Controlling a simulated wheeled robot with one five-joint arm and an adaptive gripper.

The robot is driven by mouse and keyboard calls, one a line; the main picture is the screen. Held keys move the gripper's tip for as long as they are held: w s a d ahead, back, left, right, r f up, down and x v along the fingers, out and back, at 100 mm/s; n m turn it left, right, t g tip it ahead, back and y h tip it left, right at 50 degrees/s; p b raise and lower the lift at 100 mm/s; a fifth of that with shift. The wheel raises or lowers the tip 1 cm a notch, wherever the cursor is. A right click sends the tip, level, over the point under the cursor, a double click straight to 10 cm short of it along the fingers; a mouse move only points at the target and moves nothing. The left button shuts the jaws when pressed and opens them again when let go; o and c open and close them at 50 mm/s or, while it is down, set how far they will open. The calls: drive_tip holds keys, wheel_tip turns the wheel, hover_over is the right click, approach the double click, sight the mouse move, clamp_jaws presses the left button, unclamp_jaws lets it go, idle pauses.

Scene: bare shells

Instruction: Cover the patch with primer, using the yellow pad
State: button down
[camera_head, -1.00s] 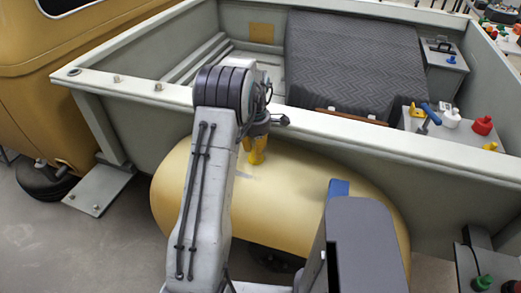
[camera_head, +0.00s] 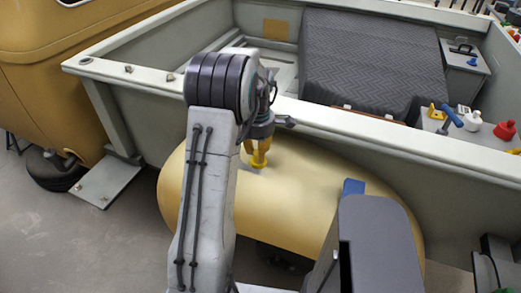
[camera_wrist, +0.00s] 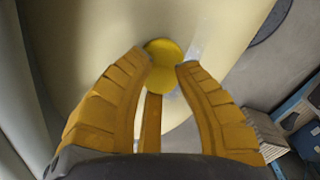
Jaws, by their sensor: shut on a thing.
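My gripper (camera_head: 258,150) is above the rounded yellow-cream fender (camera_head: 320,190). Its fingers are shut on the yellow pad (camera_head: 258,165), which shows low between them. In the wrist view, my gripper (camera_wrist: 167,64) has the round yellow pad (camera_wrist: 165,48) at its fingertips, over the pale curved surface. The pad looks close to or on this surface; I cannot tell whether it touches. A small light-grey area, apparently the patch (camera_wrist: 196,47), shows just right of the pad in the wrist view. In the head view the pad and gripper hide most of that area.
The truck bed's rail (camera_head: 345,127) runs just behind my gripper. A dark ribbed mat (camera_head: 370,60) lies in the bed. A blue-handled tool (camera_head: 450,117) and a red bottle (camera_head: 505,131) stand at the right. A yellow cab (camera_head: 60,80) is at the left.

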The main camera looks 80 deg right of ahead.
drive_tip(key=shift+w+a+f+b, duration=0.1)
drive_tip(key=shift+w+a+b, duration=0.1)
drive_tip(key=shift+a+b, duration=0.45)
drive_tip(key=shift+w+a+f+b, duration=0.1)
drive_tip(key=shift+w+a+b, duration=0.1)
drive_tip(key=shift+a, duration=0.75)
drive_tip(key=shift+w+a+b, duration=0.2)
drive_tip(key=shift+a+b, duration=0.25)
drive_tip(key=shift+a, duration=0.35)
drive_tip(key=shift+w, duration=0.15)
drive_tip(key=shift+w+d+r, duration=0.1)
drive_tip(key=shift+w+d, duration=0.05)
drive_tip(key=shift+w, duration=0.35)
drive_tip(key=shift+w+d, duration=0.15)
drive_tip(key=shift+w, duration=0.3)
drive_tip(key=shift+d+r+p, duration=0.1)
drive_tip(key=shift+d+p, duration=0.1)
drive_tip(key=shift+p, duration=0.25)
drive_tip(key=shift+s+d+r+p, duration=0.1)
drive_tip(key=shift+s+d+p, duration=0.1)
drive_tip(key=shift+d+p, duration=0.55)
drive_tip(key=shift+s+d+p, duration=0.2)
drive_tip(key=shift+d+p, duration=0.15)
drive_tip(key=shift+d, duration=0.45)
drive_tip(key=shift+s+d+p, duration=0.15)
drive_tip(key=shift+d+p, duration=0.25)
drive_tip(key=shift+d, duration=0.4)
drive_tip(key=shift+s+d+p, duration=0.2)
drive_tip(key=shift+d+p, duration=0.15)
drive_tip(key=shift+d, duration=0.45)
